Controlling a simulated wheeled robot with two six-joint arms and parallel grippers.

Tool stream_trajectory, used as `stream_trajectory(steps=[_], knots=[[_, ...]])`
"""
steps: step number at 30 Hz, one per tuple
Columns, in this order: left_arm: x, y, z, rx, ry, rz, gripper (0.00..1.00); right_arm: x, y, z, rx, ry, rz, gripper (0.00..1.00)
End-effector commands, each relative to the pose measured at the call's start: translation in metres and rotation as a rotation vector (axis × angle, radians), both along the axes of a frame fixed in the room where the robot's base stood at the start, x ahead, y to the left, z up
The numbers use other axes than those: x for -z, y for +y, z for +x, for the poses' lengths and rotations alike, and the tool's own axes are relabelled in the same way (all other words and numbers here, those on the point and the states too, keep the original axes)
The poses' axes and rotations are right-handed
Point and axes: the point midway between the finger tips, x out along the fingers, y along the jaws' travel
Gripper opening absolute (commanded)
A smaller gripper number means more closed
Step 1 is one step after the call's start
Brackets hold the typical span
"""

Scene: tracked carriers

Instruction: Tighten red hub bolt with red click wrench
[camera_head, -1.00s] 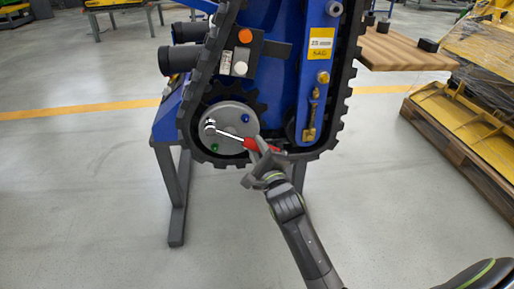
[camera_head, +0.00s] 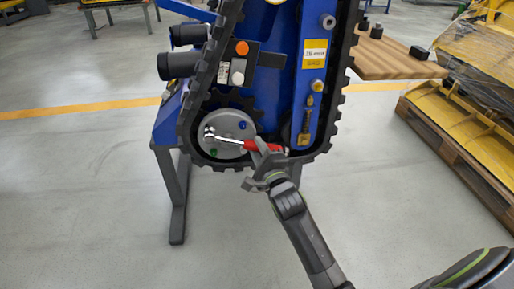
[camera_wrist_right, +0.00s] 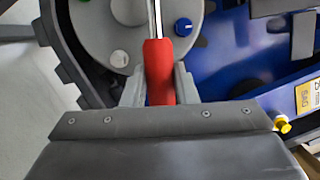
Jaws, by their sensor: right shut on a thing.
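The red click wrench (camera_head: 250,146) has a red handle and a silver shaft. My right gripper (camera_head: 264,156) is shut on its red handle, which also shows in the right wrist view (camera_wrist_right: 159,72). The wrench head lies at the upper left of the grey hub (camera_head: 236,126); the red bolt itself is not visible, and I cannot tell whether the head is seated on it. The blue bolt also shows in the right wrist view (camera_wrist_right: 183,27). My left gripper is not in view.
A black track (camera_head: 341,100) loops around the hub and the blue carrier frame. An orange button (camera_head: 242,48) and a white button (camera_head: 237,78) sit above the hub. Floor in front is clear.

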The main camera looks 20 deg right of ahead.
Motion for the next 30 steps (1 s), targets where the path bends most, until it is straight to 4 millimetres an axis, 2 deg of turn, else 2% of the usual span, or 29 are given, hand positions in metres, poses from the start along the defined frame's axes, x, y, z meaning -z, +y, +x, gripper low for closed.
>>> stream_trajectory(steps=[3,12,24,30], knots=[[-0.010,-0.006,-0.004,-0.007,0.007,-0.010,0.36,-0.008,-0.001,0.000,-0.001,0.003,-0.022,0.00],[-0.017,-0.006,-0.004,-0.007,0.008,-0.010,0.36,-0.010,-0.002,-0.001,-0.001,0.012,-0.051,0.00],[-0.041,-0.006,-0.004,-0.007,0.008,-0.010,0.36,-0.022,-0.005,-0.001,-0.001,0.032,-0.123,0.00],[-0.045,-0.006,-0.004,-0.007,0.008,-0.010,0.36,-0.022,-0.006,-0.002,-0.001,0.038,-0.143,0.00]])
